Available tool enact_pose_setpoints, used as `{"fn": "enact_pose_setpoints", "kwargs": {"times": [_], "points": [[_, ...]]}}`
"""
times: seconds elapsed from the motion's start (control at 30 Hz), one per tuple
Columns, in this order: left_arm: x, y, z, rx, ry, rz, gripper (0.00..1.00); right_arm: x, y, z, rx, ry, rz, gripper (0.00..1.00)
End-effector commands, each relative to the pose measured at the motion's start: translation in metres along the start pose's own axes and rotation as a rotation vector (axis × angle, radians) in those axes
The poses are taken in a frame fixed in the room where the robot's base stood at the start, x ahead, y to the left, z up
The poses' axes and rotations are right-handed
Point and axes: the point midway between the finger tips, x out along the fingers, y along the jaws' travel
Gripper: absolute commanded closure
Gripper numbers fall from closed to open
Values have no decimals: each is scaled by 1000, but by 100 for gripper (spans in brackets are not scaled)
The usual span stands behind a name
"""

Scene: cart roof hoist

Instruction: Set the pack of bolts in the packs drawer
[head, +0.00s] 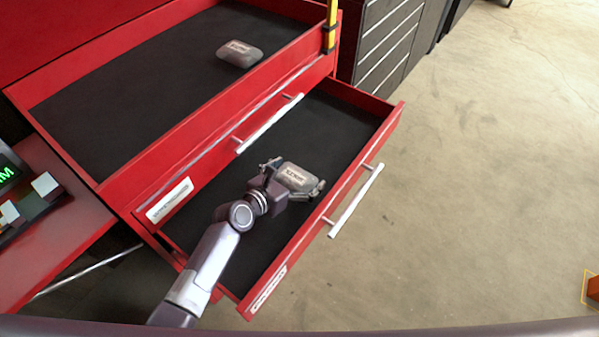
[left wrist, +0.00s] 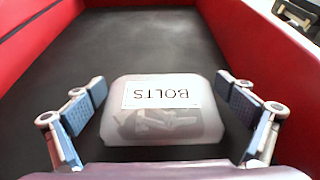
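The pack of bolts (head: 298,178) is a clear, rounded pack with a white label. In the left wrist view the label on this pack (left wrist: 162,108) reads BOLTS, upside down. It lies in the lower open red drawer (head: 345,168), on the dark liner. My left gripper (head: 294,176) is open around the pack, one finger on each side. The left wrist view shows a gap between each finger and the pack. My right gripper is not in view.
The upper drawer (head: 100,110) is also open and holds another grey pack (head: 240,53); its label is too small to read. Both drawers have front labels that I cannot read. A yellow upright (head: 330,25) stands at the upper drawer's corner. Bare floor lies to the right.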

Motion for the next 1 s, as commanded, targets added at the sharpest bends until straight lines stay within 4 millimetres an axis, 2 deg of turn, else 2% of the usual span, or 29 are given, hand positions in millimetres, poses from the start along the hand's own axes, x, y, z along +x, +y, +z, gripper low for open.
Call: {"fn": "enact_pose_setpoints", "kwargs": {"times": [0.37,0.57,0.8,1.0], "points": [[-4,0,3,0,1,1,0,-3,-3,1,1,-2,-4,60],[-34,0,3,2,2,1,0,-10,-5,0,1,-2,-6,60],[-83,0,2,1,3,1,0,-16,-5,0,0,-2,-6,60],[-111,0,2,0,1,1,0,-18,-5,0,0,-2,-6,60]]}}
